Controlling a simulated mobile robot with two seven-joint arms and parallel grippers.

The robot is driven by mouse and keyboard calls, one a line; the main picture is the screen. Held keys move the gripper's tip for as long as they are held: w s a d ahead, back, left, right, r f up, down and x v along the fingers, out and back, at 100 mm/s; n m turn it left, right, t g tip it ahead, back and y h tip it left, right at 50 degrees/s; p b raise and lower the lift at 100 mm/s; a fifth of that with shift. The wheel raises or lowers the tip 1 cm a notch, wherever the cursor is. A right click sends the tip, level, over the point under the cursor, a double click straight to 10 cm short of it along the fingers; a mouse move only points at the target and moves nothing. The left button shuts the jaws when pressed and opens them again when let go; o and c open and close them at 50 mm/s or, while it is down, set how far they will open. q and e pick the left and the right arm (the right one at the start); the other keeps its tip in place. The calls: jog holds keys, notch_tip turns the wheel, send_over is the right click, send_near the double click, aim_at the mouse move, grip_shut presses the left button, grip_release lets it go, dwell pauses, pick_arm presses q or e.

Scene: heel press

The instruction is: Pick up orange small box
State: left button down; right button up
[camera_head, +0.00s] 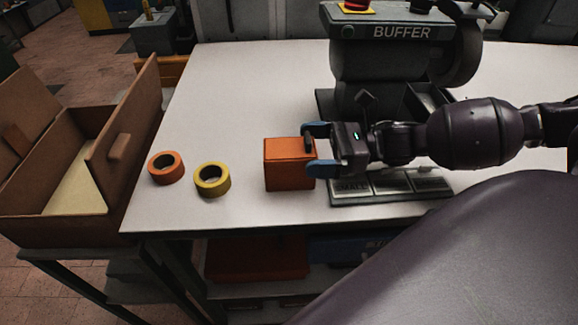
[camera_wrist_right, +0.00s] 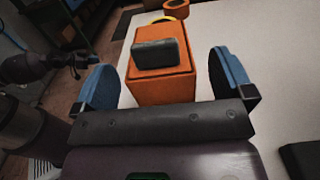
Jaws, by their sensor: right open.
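The orange small box (camera_head: 285,168) stands upright on the white table, left of my right gripper (camera_head: 315,150). My right gripper is open, with one blue finger toward the box's far side and one toward its near side. In the right wrist view the box (camera_wrist_right: 160,86) lies between the two spread blue fingers, with a visible gap on the right side.
An orange tape roll (camera_head: 166,167) and a yellow tape roll (camera_head: 212,179) lie left of the box. A buffer machine (camera_head: 390,60) stands behind my right arm. A labelled tray (camera_head: 395,186) sits right of the box. An open cardboard box (camera_head: 60,230) stands left of the table.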

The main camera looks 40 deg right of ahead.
aim_at(290, 164)
jog(key=shift+x, duration=1.55)
jog(key=c, duration=1)
jog(key=shift+r, duration=0.1)
